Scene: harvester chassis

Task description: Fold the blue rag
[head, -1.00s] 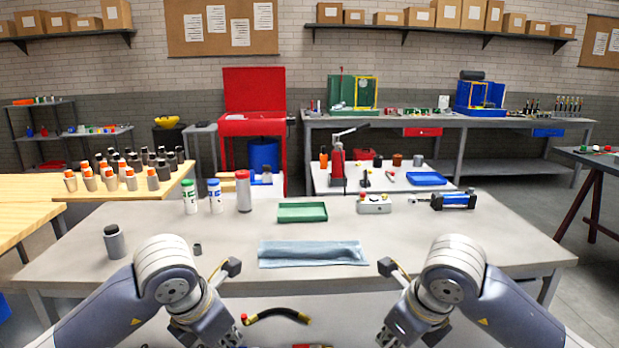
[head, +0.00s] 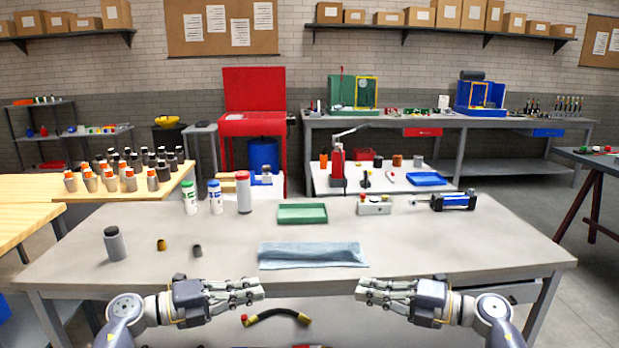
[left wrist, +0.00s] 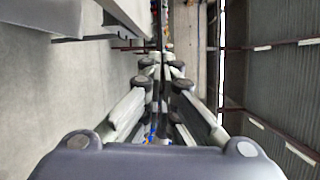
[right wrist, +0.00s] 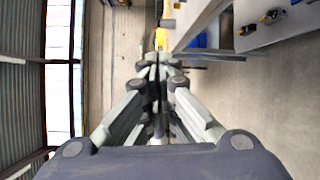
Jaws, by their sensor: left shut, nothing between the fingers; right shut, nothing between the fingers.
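The blue rag (head: 313,254) lies on the grey table near its front edge, in the middle of the head view. It looks like a long flat strip, wider than deep, with slight wrinkles. My left gripper (head: 262,288) is shut and empty, in front of the table's edge, below and left of the rag. My right gripper (head: 360,288) is shut and empty, below and right of the rag. Both point inward towards each other, apart from the rag. The closed fingers show in the left wrist view (left wrist: 162,62) and the right wrist view (right wrist: 156,62); neither wrist view shows the rag.
Several bottles stand at the back left. A dark hose (head: 278,315) lies low between my grippers.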

